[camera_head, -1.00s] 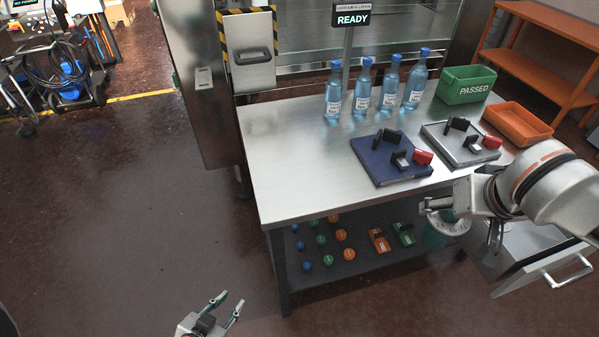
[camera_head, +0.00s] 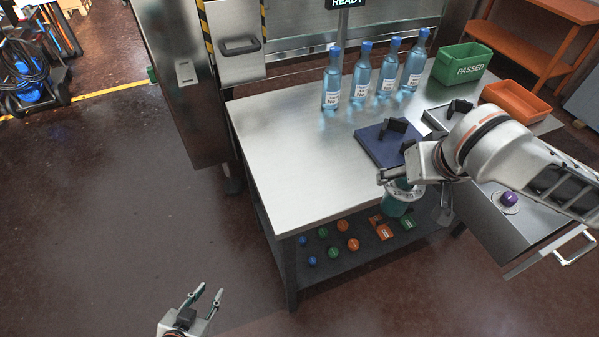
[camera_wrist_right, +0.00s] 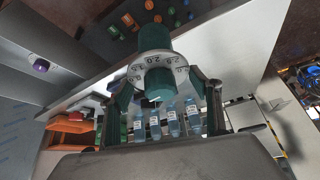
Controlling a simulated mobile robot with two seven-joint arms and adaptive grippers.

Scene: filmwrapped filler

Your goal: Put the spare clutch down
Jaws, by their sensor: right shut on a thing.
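The clutch (camera_head: 398,202) is a teal cylinder with a pale dial collar. In the right wrist view the clutch (camera_wrist_right: 155,62) sits between the fingers, its collar printed with numbers such as 2.0. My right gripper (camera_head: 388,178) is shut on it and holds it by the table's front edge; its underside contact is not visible. My left gripper (camera_head: 207,298) is open and empty, low over the floor. The steel table (camera_head: 290,150) has a broad bare top on its left side.
Several blue bottles (camera_head: 360,78) stand at the back. A navy fixture plate (camera_head: 375,150), a green PASSED bin (camera_head: 463,64) and an orange bin (camera_head: 515,100) are at the right. An open drawer (camera_head: 490,215) holds a purple-topped piece (camera_head: 509,198). Coloured parts lie on the lower shelf (camera_head: 345,262).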

